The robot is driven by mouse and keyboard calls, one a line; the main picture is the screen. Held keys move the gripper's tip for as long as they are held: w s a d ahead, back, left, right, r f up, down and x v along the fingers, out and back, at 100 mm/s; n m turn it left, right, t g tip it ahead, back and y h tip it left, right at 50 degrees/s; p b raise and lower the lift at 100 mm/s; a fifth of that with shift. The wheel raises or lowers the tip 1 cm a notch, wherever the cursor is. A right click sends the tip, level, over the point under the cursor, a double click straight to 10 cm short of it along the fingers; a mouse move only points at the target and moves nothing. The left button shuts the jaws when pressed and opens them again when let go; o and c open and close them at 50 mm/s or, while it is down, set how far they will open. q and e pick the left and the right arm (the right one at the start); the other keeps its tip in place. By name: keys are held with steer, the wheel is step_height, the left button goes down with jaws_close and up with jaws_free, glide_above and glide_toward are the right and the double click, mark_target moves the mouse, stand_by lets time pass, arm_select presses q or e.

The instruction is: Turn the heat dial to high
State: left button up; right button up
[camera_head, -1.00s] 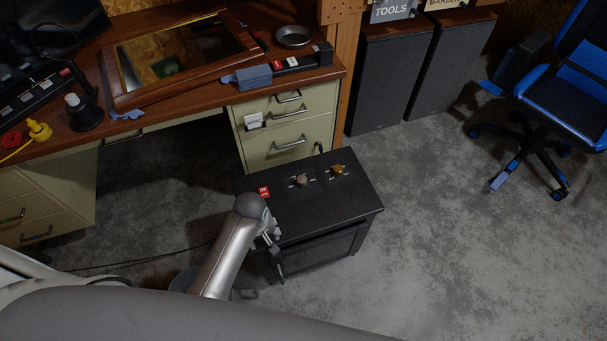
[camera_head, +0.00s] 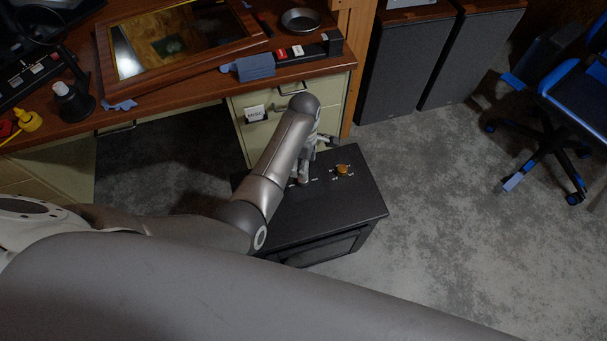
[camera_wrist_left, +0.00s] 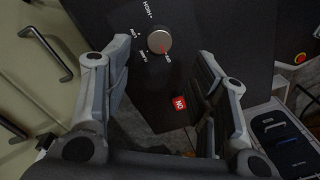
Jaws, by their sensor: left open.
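A round silver dial (camera_wrist_left: 160,41) sits on the top of a black cabinet (camera_head: 330,215). In the left wrist view, white labels ring the dial; one reads HIGH, and a red mark on the dial faces the lower-right label, which seems to read OFF. In the head view my arm hides most of the dial. My left gripper (camera_head: 303,180) points down over the cabinet top at the dial. In the left wrist view its open fingers (camera_wrist_left: 160,60) stand on either side of the dial, apart from it. My right gripper is not in view.
A second, brass-coloured dial (camera_head: 342,170) is on the cabinet top, right of my gripper. A red ON switch (camera_wrist_left: 180,103) is near the silver dial. A desk with drawers (camera_head: 255,140) stands close behind the cabinet. The floor at right is clear up to a blue chair (camera_head: 565,120).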

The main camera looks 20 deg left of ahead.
arm_select(q)
step_height(320, 180, down, 4)
steer(key=shift+r+b, duration=0.1)
steer(key=shift+b, duration=0.3)
step_height(320, 180, down, 4)
steer(key=shift+s+r+b, duration=0.1)
steer(key=shift+r+b, duration=0.05)
steer(key=shift+b, duration=0.4)
steer(key=shift+f, duration=0.5)
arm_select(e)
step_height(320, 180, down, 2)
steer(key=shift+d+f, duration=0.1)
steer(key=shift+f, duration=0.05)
arm_select(q)
steer(key=shift+c, duration=0.4)
steer(key=c, duration=0.9)
steer(key=shift+c, duration=0.2)
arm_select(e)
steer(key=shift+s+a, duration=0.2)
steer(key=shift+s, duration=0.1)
